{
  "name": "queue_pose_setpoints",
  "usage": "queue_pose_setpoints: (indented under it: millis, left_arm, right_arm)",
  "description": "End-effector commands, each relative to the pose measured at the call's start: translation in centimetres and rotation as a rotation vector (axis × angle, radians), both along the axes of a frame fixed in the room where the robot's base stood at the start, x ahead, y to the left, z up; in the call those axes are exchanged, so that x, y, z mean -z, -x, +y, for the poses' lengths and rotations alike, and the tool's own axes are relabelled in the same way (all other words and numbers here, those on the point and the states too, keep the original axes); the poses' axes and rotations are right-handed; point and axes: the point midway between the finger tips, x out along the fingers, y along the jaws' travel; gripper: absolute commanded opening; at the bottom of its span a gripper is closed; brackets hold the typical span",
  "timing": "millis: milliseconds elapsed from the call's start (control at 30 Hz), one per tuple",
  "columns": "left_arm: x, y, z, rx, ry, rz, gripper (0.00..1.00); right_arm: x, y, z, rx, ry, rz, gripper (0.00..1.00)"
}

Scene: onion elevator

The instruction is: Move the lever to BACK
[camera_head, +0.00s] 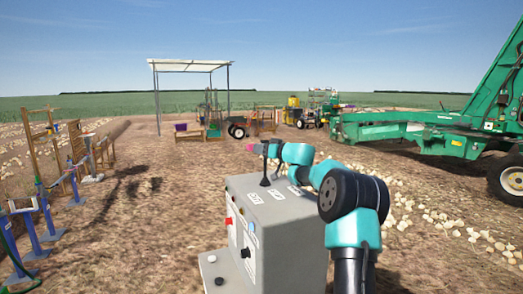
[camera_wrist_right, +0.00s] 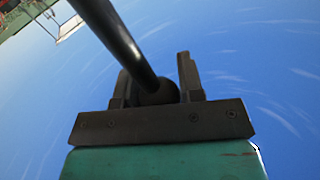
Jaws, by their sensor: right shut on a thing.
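The lever (camera_head: 265,176) is a short black stick rising from the top of a grey control box (camera_head: 285,232). It stands close to upright in the head view. My right gripper (camera_head: 262,150) is at the lever's upper end, above the far side of the box. In the right wrist view the lever shows as a black rod (camera_wrist_right: 120,40) with its rounded end between the two fingers of my right gripper (camera_wrist_right: 160,82), which is shut on it. The white labels (camera_head: 254,197) on the box top are too small to read. My left gripper is out of view.
The box front has a red button (camera_head: 229,221) and black knobs. A green machine (camera_head: 430,132) stands at the right, with scattered onions (camera_head: 440,222) on the soil. Blue stands (camera_head: 30,235) line the left. A canopy (camera_head: 189,66) stands far behind. Bare ground surrounds the box.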

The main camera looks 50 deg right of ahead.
Motion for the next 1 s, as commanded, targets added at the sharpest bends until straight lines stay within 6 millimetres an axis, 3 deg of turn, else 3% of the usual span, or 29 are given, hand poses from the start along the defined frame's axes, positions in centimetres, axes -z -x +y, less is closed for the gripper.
queue_pose_setpoints:
  millis: [333, 733, 1000]
  left_arm:
    - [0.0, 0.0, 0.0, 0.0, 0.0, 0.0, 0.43]
    - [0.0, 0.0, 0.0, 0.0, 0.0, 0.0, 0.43]
    - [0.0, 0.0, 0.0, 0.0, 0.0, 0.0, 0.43]
  right_arm:
    - [0.1, 0.2, -0.5, 0.0, -0.03, -0.012, 0.0]
    - [0.9, 2.5, -5.7, 0.003, -0.313, -0.14, 0.0]
    - [1.1, 2.8, -6.2, 0.002, -0.31, -0.138, 0.0]
